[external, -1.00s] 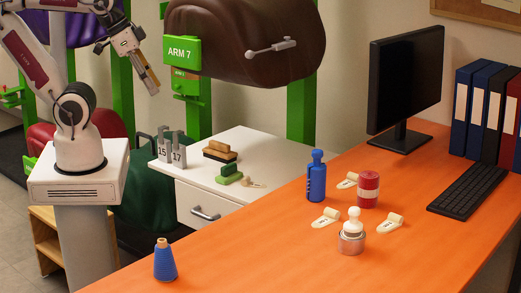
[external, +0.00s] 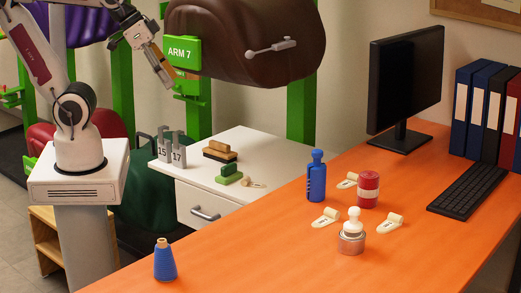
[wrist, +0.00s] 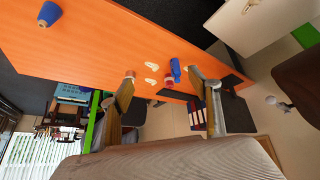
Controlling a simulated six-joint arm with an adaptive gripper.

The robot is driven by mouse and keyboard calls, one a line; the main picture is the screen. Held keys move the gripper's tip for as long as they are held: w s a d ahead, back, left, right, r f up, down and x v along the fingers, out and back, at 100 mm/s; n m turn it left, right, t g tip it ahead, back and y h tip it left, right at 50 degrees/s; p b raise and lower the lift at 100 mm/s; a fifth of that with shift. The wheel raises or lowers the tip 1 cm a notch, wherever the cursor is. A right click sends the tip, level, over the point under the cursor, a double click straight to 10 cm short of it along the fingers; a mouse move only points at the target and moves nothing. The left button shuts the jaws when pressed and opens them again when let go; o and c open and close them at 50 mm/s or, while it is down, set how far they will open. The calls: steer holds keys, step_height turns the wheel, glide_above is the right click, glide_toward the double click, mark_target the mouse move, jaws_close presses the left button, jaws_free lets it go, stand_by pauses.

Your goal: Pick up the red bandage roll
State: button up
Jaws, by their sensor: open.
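The red bandage roll (external: 368,189) stands upright on the orange desk, a red cylinder with a pale band. In the wrist view a small red shape (wrist: 168,84) beside the blue bottle appears to be the roll, seen far off between my fingers. My gripper (external: 167,80) is raised at the upper left of the external view, near the green ARM 7 sign and well away from the roll. In the wrist view its two fingers (wrist: 161,73) are spread apart with nothing between them.
Near the roll are a blue bottle (external: 316,176), several cream tags (external: 326,218) and a white-knobbed stamp in a metal ring (external: 351,238). A monitor (external: 405,85) and keyboard (external: 468,191) are behind and right. A blue cone (external: 165,261) stands front left.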

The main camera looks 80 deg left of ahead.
steer(key=w+d+r+t+h, duration=0.1)
steer(key=w+d+r, duration=0.2)
steer(key=w, duration=0.4)
steer(key=w+d+r+t+h, duration=0.1)
steer(key=w+d+r, duration=0.1)
steer(key=w, duration=0.5)
steer(key=w+d+r+n+t, duration=0.1)
steer(key=w+d+t, duration=0.15)
steer(key=w, duration=0.85)
steer(key=w+d+r+t, duration=0.1)
steer(key=w+d+r, duration=0.15)
steer(key=w, duration=0.75)
steer(key=n+y, duration=0.7)
steer(key=y, duration=0.3)
glide_above(364, 181)
steer(key=d, duration=0.5)
step_height(364, 181, down, 28)
steer(key=f+y, duration=0.1)
steer(key=f, duration=0.1)
steer(key=s+a+f+g+y, duration=0.1)
steer(key=f, duration=0.2)
steer(key=s+f+n, duration=0.1)
steer(key=f, duration=0.2)
steer(key=shift+s+a+y, duration=0.2)
steer(key=shift+a+y, duration=0.15)
steer(key=shift+y, duration=0.05)
steer(key=shift+s+a+f+g, duration=0.15)
steer(key=shift+s+f+g, duration=0.15)
steer(key=shift+f, duration=0.25)
